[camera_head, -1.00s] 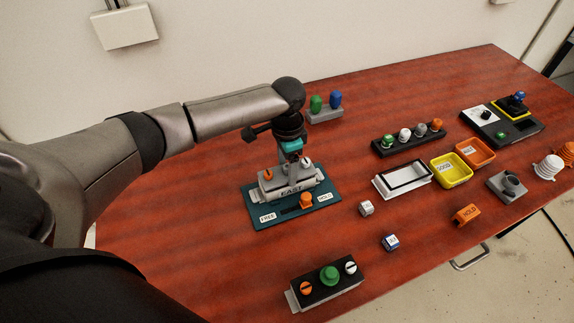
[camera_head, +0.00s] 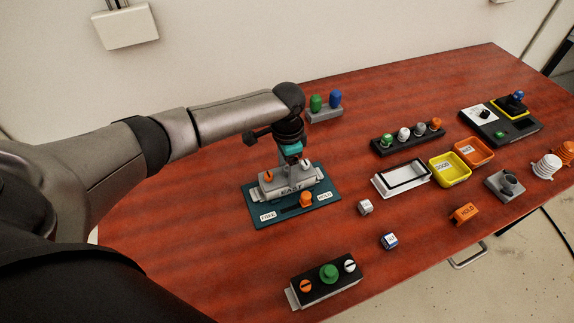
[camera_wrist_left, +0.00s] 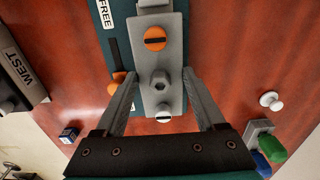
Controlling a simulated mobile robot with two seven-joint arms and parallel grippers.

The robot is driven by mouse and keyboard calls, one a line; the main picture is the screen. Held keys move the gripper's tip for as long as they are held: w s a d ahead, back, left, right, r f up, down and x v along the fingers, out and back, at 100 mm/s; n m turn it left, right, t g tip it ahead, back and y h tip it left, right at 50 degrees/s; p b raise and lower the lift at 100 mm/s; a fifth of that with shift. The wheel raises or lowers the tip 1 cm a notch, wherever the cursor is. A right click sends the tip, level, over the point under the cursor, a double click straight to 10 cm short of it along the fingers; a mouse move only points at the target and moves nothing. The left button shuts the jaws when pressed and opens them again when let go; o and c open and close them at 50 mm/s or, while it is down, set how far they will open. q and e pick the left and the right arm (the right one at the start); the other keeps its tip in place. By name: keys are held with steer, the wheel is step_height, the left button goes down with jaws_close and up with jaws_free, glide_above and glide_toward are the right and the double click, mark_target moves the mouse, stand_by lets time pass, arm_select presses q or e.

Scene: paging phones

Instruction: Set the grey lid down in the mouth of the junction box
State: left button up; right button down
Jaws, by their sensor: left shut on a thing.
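The grey lid (camera_head: 284,180) has an orange screw, a white screw and a hex knob, seen from above in the left wrist view (camera_wrist_left: 171,95). My left gripper (camera_wrist_left: 160,76) is shut on the lid, with one finger along each long side. The lid is over the grey junction box (camera_head: 292,191) labelled EAST, on a teal plate (camera_head: 258,208) marked FREE and HOLD. The lid and gripper hide the mouth, so I cannot tell if the lid touches or sits in it. My right gripper is out of view.
An orange slider (camera_head: 306,199) stands on the plate's front part. A black-topped box (camera_head: 312,287) with a green knob is at the front. A white open frame (camera_head: 381,187), small cubes and yellow and orange trays stand to the right. Red tabletop is clear at left.

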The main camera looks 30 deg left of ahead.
arm_select(q)
steer(key=o, duration=1.4)
steer(key=shift+o, duration=0.2)
steer(key=shift+r, duration=0.1)
step_height(320, 180, up, 6)
steer(key=p, duration=0.7)
steer(key=shift+p, duration=0.35)
